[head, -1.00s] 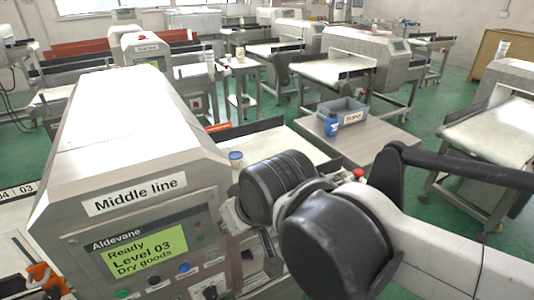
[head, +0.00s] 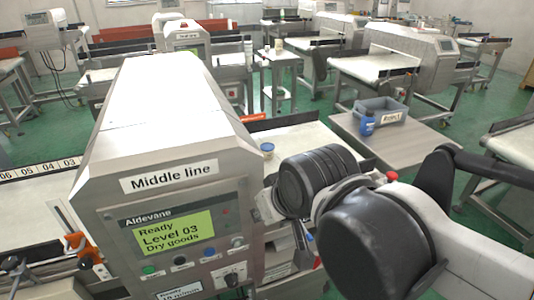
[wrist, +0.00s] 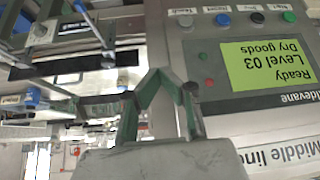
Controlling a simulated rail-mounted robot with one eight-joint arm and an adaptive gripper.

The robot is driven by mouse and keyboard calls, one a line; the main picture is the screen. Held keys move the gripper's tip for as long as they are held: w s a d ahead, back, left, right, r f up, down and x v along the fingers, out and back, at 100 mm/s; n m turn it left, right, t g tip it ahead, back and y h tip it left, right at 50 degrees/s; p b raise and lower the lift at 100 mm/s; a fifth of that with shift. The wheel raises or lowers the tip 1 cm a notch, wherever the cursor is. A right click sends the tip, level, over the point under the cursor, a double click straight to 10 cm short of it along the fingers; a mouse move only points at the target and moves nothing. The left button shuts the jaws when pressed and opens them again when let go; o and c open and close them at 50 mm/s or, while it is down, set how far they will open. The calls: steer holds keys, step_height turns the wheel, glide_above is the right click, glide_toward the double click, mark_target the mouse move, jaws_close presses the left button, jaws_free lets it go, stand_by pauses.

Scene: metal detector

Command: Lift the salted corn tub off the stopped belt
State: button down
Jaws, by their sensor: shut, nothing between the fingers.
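A small tub with a blue rim (head: 267,150) stands upright on the pale belt (head: 310,140), just past the right side of the Middle line detector (head: 160,120). Its label is too small to read, so I cannot tell if it is salted corn. In the wrist view, my gripper (wrist: 156,73) is shut and empty, its two dark green fingers meeting at the tips. That view is upside down, with the detector's panel close by on the right. In the head view, my wrist is in front of the detector's right end, nearer than the tub, and my fingers cannot be made out.
The detector's panel (head: 175,235) reads "Ready, Level 03, Dry goods". An orange clamp (head: 82,248) is at lower left. Other detector lines stand behind.

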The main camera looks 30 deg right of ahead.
steer(key=c, duration=2.4)
jaws_free()
steer(key=shift+c, duration=0.2)
steer(key=o, duration=1.7)
steer(key=shift+c, duration=0.2)
steer(key=shift+r, duration=0.1)
